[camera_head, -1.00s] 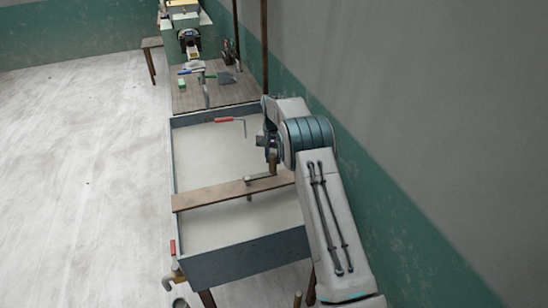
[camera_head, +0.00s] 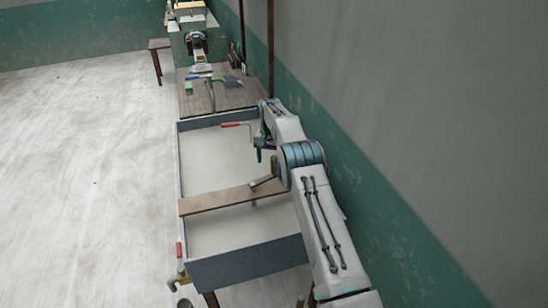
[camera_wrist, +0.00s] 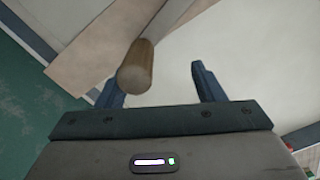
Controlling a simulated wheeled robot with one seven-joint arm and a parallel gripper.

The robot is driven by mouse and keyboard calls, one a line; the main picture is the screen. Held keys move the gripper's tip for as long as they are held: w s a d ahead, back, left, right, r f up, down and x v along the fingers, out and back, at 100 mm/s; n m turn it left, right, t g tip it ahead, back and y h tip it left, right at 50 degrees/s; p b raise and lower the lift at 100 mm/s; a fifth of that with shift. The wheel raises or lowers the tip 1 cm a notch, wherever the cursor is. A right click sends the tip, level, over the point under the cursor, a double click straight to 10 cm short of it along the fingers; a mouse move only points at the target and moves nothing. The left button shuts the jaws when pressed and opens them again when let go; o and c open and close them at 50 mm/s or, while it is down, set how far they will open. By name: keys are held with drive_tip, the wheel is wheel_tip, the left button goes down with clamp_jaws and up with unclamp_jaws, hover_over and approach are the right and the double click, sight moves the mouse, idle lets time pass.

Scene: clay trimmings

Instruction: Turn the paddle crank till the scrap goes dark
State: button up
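The paddle crank (camera_head: 264,183) is a grey arm on the wooden plank (camera_head: 215,198) laid across a trough. In the wrist view its round wooden handle (camera_wrist: 136,70) stands up near my left finger and overlaps it. My gripper (camera_wrist: 160,88) is open, with a wide gap between the fingers. In the head view my gripper (camera_head: 261,143) is above the right side of the trough, beyond the crank. The scrap (camera_head: 215,162) is a pale, even surface in the trough; the paddle is hardly visible.
The grey trough rim (camera_head: 250,262) surrounds the scrap. A red-handled tool (camera_head: 232,125) lies at its far end. A workbench (camera_head: 228,98) with tools stands beyond. The wall is close on the right; open floor (camera_head: 85,190) lies left.

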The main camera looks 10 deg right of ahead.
drive_tip(key=o, duration=0.3)
wheel_tip(320, 180, up, 9)
drive_tip(key=d, duration=0.1)
drive_tip(key=shift+p, duration=0.4)
idle(0.5)
